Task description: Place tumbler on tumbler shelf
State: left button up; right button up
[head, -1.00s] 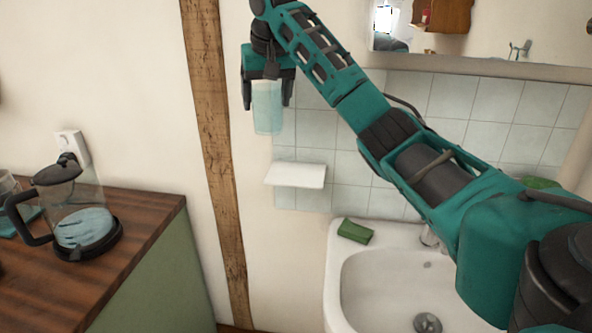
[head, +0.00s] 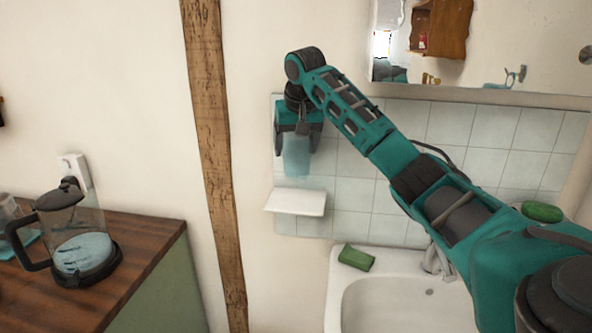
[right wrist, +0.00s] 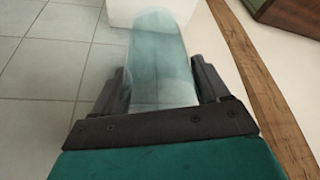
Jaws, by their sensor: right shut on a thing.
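The tumbler (head: 297,158) is a clear, pale blue cup. My right gripper (head: 297,148) is shut on it, with a finger on each side, and holds it upright. In the head view its lower end appears just above the small white shelf (head: 296,203) on the tiled wall; whether they touch is hard to tell, but a small gap seems to show. In the right wrist view the tumbler (right wrist: 158,60) stands between the two dark fingers (right wrist: 160,88), with the white shelf (right wrist: 150,12) beyond its far end. My left gripper is not in view.
A white sink (head: 400,298) with a green sponge (head: 356,257) on its rim lies below right of the shelf. A wooden post (head: 214,150) runs up left of the tiles. A glass jug (head: 78,240) stands on the wooden counter (head: 150,232) at left.

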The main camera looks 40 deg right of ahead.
aim_at(296, 170)
jog(key=shift+f, duration=3.15)
jog(key=shift+f, duration=0.15)
jog(key=o, duration=1.1)
jog(key=shift+o, duration=0.2)
jog(key=v, duration=1.2)
